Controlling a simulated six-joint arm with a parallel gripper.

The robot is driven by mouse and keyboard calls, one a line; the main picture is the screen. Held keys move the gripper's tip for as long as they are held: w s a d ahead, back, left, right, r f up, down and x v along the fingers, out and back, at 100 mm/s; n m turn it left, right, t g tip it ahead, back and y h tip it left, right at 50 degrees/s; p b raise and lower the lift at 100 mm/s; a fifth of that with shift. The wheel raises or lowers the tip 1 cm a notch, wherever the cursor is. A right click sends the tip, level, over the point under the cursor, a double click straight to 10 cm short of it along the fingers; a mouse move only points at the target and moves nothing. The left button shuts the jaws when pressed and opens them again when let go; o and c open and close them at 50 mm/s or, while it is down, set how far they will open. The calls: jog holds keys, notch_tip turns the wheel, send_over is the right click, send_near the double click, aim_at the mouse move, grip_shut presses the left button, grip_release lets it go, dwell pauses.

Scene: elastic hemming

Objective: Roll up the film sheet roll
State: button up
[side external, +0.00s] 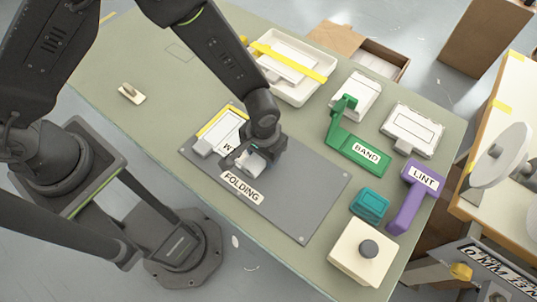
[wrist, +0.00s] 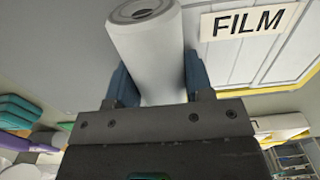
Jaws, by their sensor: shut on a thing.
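A white film roll (side external: 252,166) with a hollow core is at my gripper on the grey folding board. It also shows in the wrist view (wrist: 146,45), its open end toward the top. My gripper (side external: 258,157) is shut on the roll, with one blue finger on each side of it in the wrist view (wrist: 156,82). A white panel (side external: 222,130) with a yellow edge and a partly covered label lies beside my gripper; in the wrist view (wrist: 215,60) its label reads FILM. I cannot tell whether any sheet is unrolled from the roll.
The folding board (side external: 310,195) is clear to the right of my gripper. Around it on the green table (side external: 140,60) are a white tray (side external: 287,88), a green BAND tool (side external: 355,150), a purple LINT roller (side external: 411,200), a teal box (side external: 369,204) and a cream box with a dark knob (side external: 358,268).

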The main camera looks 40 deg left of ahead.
jog(key=a, duration=0.6)
jog(key=shift+a, duration=0.35)
jog(key=o, duration=1.3)
